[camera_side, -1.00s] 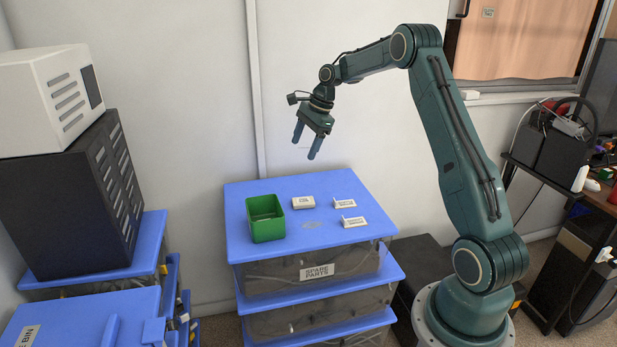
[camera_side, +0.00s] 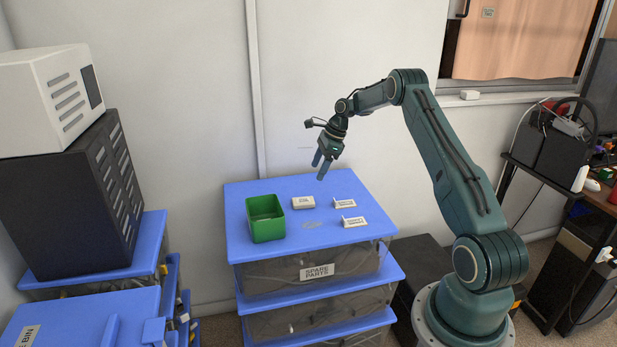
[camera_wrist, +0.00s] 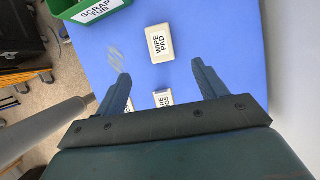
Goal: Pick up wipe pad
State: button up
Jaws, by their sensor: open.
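The wipe pad (camera_wrist: 160,44) is a small pale block labelled "WIPE PAD" in the wrist view, lying flat on the blue lid. In the side view the wipe pad (camera_side: 303,202) lies between the green tub and the small label stands. My gripper (camera_side: 321,172) is open and empty, in the air above the back right part of the lid. In the wrist view my gripper (camera_wrist: 160,78) has its two fingers apart, with the pad ahead of them and between their lines.
The green scrap tub (camera_side: 266,219) stands left of the pad; it also shows in the wrist view (camera_wrist: 84,8).

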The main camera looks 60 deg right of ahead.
send_over(303, 200)
jog(key=s+d, duration=0.2)
jog(key=shift+s+a+f, duration=0.1)
jog(key=shift+f, duration=1.55)
jog(key=shift+a+f, duration=0.1)
jog(key=shift+f, duration=1.55)
jog(key=shift+x, duration=2.6)
jog(key=c, duration=1.1)
